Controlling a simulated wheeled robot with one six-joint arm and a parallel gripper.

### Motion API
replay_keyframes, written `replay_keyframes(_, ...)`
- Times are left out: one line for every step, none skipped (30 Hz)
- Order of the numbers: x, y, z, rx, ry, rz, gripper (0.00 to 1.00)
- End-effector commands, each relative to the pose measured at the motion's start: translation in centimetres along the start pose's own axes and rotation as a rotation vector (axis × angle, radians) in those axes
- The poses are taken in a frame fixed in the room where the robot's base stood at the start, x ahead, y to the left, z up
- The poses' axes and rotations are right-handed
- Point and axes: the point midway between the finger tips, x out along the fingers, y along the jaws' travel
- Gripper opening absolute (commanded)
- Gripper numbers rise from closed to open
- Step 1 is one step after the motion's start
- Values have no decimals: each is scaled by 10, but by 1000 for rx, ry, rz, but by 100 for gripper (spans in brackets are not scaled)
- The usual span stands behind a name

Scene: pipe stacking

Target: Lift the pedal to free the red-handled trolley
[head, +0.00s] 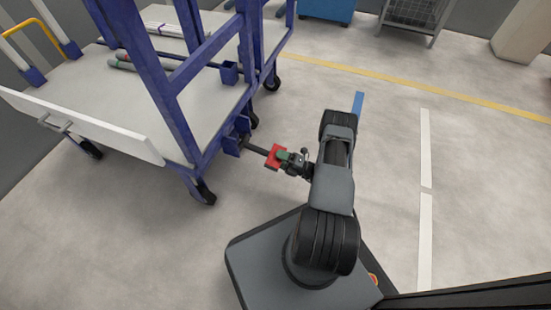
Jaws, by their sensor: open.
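The trolley has a blue frame (172,112) and a pale flat deck (120,85), and stands at the left on castors. A dark pedal bar (255,149) sticks out from a blue bracket low on its near right side. A red pad (273,157) sits at the bar's outer end. My gripper (283,158) is at the red pad, reaching it from the right. It is open. Whether its fingers touch the pad is too small to tell. A yellow handle (38,32) shows at the trolley's far left; I see no red handle.
Pipes (125,62) lie on the trolley deck. A white board (80,125) stands along its near edge. A blue cabinet (327,9) and a wire cart (413,14) are at the back. The floor at the right is clear, with painted lines.

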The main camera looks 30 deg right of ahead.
Motion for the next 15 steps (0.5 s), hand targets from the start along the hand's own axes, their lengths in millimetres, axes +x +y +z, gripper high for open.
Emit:
replay_keyframes(6,-1,-1,1,4,0,57)
replay_keyframes(8,-1,-1,1,3,0,57)
replay_keyframes(11,-1,-1,1,2,0,57)
replay_keyframes(12,-1,-1,1,2,0,57)
replay_keyframes(14,-1,-1,1,2,0,57)
replay_keyframes(16,0,-1,1,2,0,57)
replay_keyframes(16,0,-1,1,2,0,57)
replay_keyframes(17,0,-1,1,2,0,57)
replay_keyframes(18,0,-1,1,1,0,57)
replay_keyframes(18,0,-1,1,1,0,57)
replay_keyframes(18,0,-1,1,0,0,57)
replay_keyframes(18,0,-1,1,0,0,57)
replay_keyframes(18,0,0,1,0,0,57)
replay_keyframes(18,0,0,1,0,0,57)
replay_keyframes(18,0,-1,1,0,0,57)
